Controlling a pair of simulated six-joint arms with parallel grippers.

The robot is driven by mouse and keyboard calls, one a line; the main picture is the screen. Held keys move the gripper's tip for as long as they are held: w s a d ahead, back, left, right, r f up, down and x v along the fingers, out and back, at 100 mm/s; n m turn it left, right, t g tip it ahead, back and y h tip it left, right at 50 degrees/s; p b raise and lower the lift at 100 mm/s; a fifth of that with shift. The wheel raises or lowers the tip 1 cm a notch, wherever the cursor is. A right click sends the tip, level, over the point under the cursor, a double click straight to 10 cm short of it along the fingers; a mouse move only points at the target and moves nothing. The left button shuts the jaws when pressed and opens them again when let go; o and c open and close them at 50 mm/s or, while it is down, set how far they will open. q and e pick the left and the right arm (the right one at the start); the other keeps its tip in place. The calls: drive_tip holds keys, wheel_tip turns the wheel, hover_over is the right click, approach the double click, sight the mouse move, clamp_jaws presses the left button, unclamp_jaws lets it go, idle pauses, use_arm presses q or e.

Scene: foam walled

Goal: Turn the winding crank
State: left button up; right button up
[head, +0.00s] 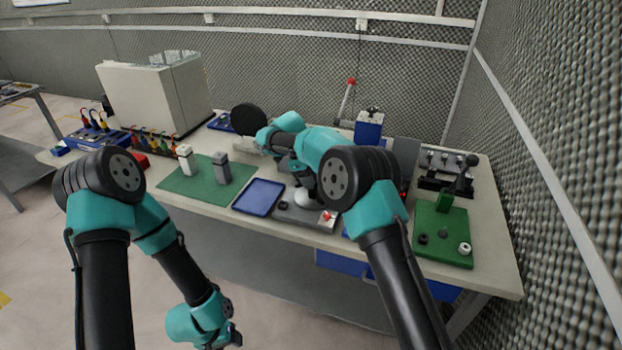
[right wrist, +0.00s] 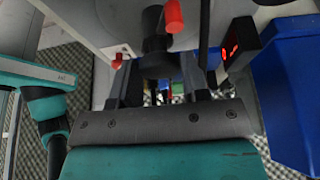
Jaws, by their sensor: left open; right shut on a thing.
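The winding device has a grey base (head: 318,217) with a white round part (head: 303,198) and a red knob (head: 327,215), at the table's middle front. My right arm covers much of it in the head view. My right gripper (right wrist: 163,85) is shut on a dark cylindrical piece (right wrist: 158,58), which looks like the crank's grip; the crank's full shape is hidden. A red-tipped part (right wrist: 174,15) shows just above it in the right wrist view. My left gripper (head: 230,337) hangs open and empty, low in front of the table.
A blue tray (head: 258,197) lies left of the device, beside a green mat (head: 190,187) with two small upright blocks. A green board (head: 440,236) is at the right. A red digital display (right wrist: 238,42) and a blue box (right wrist: 285,90) stand close to the right gripper.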

drive_tip(key=shift+w+d+m+g+y, duration=0.1)
drive_tip(key=shift+m+g+y, duration=0.25)
drive_tip(key=shift+m, duration=0.9)
drive_tip(key=shift+m+g+y, duration=0.25)
drive_tip(key=shift+m+g, duration=0.2)
drive_tip(key=shift+m, duration=0.8)
drive_tip(key=o, duration=0.9)
drive_tip(key=shift+r, duration=0.1)
